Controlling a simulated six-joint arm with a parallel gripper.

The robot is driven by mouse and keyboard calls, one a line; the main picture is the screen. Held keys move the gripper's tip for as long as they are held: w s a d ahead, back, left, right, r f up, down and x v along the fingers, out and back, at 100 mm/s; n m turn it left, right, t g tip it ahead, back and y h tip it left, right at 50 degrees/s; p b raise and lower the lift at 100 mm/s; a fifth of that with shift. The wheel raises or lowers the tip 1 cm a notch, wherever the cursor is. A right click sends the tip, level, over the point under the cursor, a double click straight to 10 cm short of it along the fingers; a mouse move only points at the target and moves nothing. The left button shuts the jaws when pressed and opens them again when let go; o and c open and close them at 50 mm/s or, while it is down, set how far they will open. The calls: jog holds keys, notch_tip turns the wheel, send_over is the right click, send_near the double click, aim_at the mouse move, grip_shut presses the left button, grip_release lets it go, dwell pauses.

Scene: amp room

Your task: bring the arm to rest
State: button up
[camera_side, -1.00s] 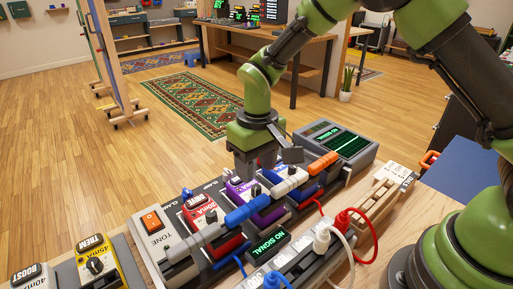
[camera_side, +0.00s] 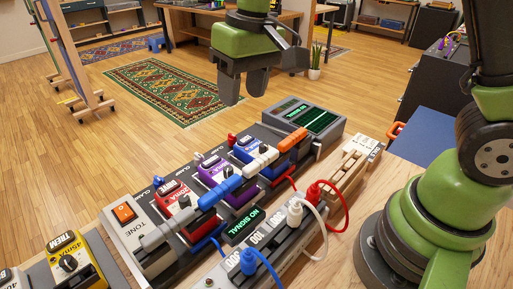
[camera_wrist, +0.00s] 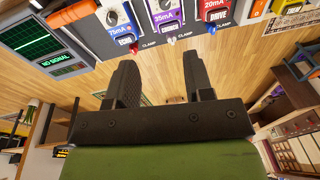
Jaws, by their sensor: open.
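My gripper (camera_side: 243,88) is open and empty, raised in the air above and behind the pedalboard (camera_side: 262,132) in the side view. In the wrist view, its two dark fingers (camera_wrist: 158,85) stand apart with bare floor between them. The board holds a red pedal (camera_side: 177,204), a purple pedal (camera_side: 216,178) and a blue pedal (camera_side: 246,150), each with a clamp. Nothing touches the gripper.
A screen box reading NO SIGNAL (camera_side: 308,117) sits at the board's far end. A power strip with blue, white and red plugs (camera_side: 268,250) lies in front. A yellow pedal (camera_side: 72,263) is at lower left. A patterned rug (camera_side: 165,88) lies on open floor behind.

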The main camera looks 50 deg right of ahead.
jog(key=s+d+r+m+t, duration=0.1)
jog(key=s+d+r+t, duration=0.1)
jog(key=s, duration=0.6)
jog(key=s+d+r+m+t+y, duration=0.1)
jog(key=s+d+r+m+t, duration=0.1)
jog(key=s+r, duration=0.4)
jog(key=s+d+t, duration=0.1)
jog(key=s, duration=0.2)
jog(key=shift+t, duration=0.4)
jog(key=shift+s, duration=0.1)
jog(key=shift+c, duration=0.4)
